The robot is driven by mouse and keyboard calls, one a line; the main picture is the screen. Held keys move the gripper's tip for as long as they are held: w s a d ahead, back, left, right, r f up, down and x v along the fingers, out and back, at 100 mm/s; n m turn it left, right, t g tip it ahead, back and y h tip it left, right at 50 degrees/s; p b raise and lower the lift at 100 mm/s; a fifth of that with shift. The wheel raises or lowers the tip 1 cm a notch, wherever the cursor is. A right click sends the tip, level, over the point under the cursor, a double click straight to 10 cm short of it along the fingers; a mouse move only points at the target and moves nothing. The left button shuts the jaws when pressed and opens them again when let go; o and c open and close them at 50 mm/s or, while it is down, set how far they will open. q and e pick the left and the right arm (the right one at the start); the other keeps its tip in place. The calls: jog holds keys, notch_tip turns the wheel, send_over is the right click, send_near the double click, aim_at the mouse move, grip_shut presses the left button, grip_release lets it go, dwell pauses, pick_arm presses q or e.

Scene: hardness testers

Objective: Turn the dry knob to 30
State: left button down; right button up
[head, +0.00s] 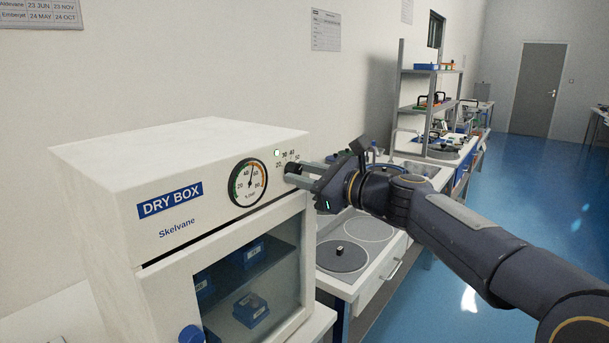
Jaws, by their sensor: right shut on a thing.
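The white dry box (105,165) stands at the left, with "DRY BOX" and "Skelvane" on its front. Its dry knob sits at the upper right of the front panel, hidden behind my right gripper (290,171). The knob's printed scale (286,155) shows above the fingers, with small numbers around 20 to 40. The knob's pointer cannot be seen. My right gripper comes in from the right and is shut on the knob. My left gripper is not in view.
A round gauge (248,182) is left of the knob, its needle pointing nearly up. Below is a glass door (285,250) with blue boxes behind it and a blue knob (191,335). A bench with round dark plates (341,257) stands to the right. Blue floor is clear beyond.

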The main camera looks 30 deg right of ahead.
jog(key=n+b, duration=0.6)
jog(key=n, duration=0.2)
jog(key=shift+f+n+b, duration=0.15)
jog(key=shift+n+b, duration=0.15)
jog(key=shift+b, duration=0.05)
jog(key=n+b, duration=0.3)
jog(key=n, duration=0.1)
jog(key=shift+n+b, duration=0.75)
jog(key=shift+n, duration=0.65)
jog(key=shift+r, duration=0.2)
jog(key=o, duration=1)
jog(key=shift+c, duration=0.2)
jog(key=shift+d, duration=0.1)
